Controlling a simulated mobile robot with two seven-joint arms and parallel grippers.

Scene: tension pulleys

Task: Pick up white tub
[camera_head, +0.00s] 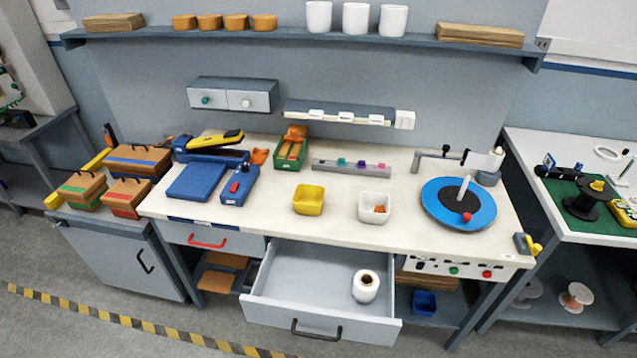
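A small white open tub (375,208) stands upright on the workbench, right of the bench's middle. A small orange-brown piece (379,209) lies inside it. A yellow tub (308,200) of similar size stands to its left, apart from it. Neither of my grippers shows in the head view, so nothing is seen touching the white tub.
The workbench (340,229) is clear around both tubs. A blue turntable (436,207) with a post stands to the right. Below, an open drawer (300,290) juts out, holding a white roll (365,286). A blue device (239,185) stands left.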

